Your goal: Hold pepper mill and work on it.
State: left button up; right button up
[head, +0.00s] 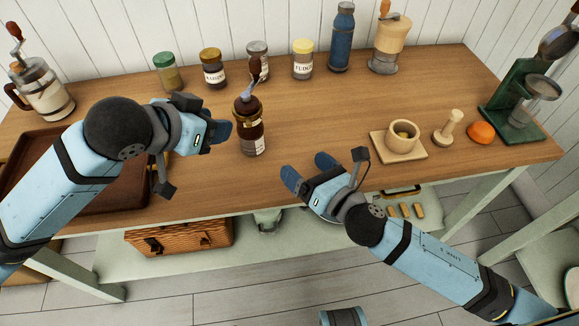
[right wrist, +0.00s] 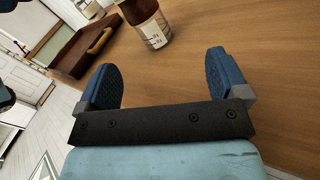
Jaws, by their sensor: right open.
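The pepper mill (head: 252,138) is dark brown with a crank on top, a brass-coloured band and a pale label low down. It stands upright on the wooden table. Its lower part with the label also shows at the top of the right wrist view (right wrist: 150,22). My left gripper (head: 222,131) is just left of the mill, its blue fingertips close to the mill's side; I cannot tell whether they touch it or how wide they are spread. My right gripper (head: 307,170) is open and empty, to the right and in front of the mill, with its fingers pointing toward it.
Several jars (head: 213,70), a blue bottle (head: 342,40) and a wooden grinder (head: 390,45) line the back. A brown tray (head: 110,196) lies at left under my left arm. A mortar on a board (head: 398,147), a pestle (head: 448,130) and an orange (head: 481,132) stand at right.

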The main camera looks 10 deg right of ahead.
aim_at(258, 139)
jog(key=a+n, duration=0.2)
jog(key=w+a+n, duration=0.1)
jog(key=shift+a+f+n, duration=0.15)
jog(key=shift+a+n, duration=0.2)
jog(key=shift+n, duration=0.05)
jog(key=x, duration=1.3)
jog(key=shift+w+a, duration=0.15)
jog(key=shift+a, duration=0.1)
jog(key=shift+c, duration=0.2)
jog(key=c, duration=1.3)
